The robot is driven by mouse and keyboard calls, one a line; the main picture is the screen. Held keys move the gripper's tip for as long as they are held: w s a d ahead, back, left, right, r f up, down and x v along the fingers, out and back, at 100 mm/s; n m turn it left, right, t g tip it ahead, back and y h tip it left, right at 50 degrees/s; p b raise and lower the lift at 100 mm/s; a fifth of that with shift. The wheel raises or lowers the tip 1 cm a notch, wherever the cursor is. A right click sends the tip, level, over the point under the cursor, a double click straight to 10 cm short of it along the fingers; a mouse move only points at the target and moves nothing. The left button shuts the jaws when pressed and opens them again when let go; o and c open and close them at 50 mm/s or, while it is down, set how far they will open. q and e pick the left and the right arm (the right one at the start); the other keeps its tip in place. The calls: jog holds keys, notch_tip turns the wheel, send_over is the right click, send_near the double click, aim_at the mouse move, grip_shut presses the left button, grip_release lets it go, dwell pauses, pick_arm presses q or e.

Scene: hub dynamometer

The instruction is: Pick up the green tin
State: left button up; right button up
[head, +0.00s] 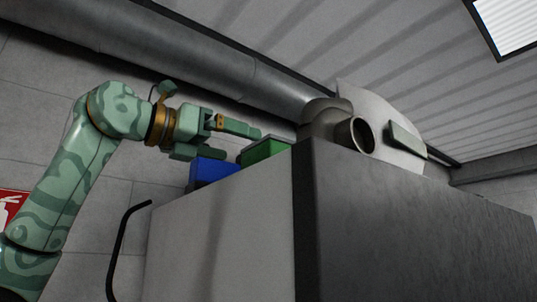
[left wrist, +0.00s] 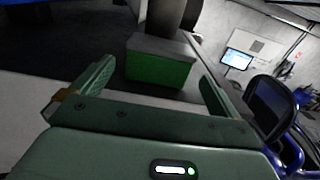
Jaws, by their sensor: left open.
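The green tin (head: 265,151) is a boxy block with a lighter top. It sits on top of the tall grey cabinet, near its upper edge. In the left wrist view the tin (left wrist: 158,72) shows upright ahead, between my two fingers and apart from both. My left gripper (head: 226,143) is open and empty, just left of the tin in the head view, with its fingers pointing toward it. Its lower finger partly hides what lies behind. My right gripper is not in view.
A blue box (head: 212,171) stands left of the tin on the cabinet (head: 225,235). A rounded metal machine with a short pipe (head: 355,136) stands to the right. A black bent handle (head: 122,240) rises in front at left. A lit screen (left wrist: 237,59) shows beyond.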

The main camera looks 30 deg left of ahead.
aim_at(254, 149)
pick_arm(q)
jog(key=x, duration=0.2)
jog(key=shift+w+d, duration=0.15)
jog(key=shift+w, duration=0.1)
jog(key=shift+w+d+r+p, duration=0.1)
jog(key=shift+w+p, duration=0.15)
jog(key=shift+p, duration=0.15)
jog(key=p+x, duration=0.2)
jog(key=x, duration=0.2)
jog(key=shift+w+d, duration=0.1)
jog(key=shift+w, duration=0.15)
jog(key=shift+s, duration=0.35)
jog(key=c, duration=0.8)
jog(key=shift+w, duration=0.1)
jog(key=shift+c, duration=0.2)
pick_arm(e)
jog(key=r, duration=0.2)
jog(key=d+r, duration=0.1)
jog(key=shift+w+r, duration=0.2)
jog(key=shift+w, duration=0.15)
pick_arm(q)
jog(key=shift+w+r, duration=0.1)
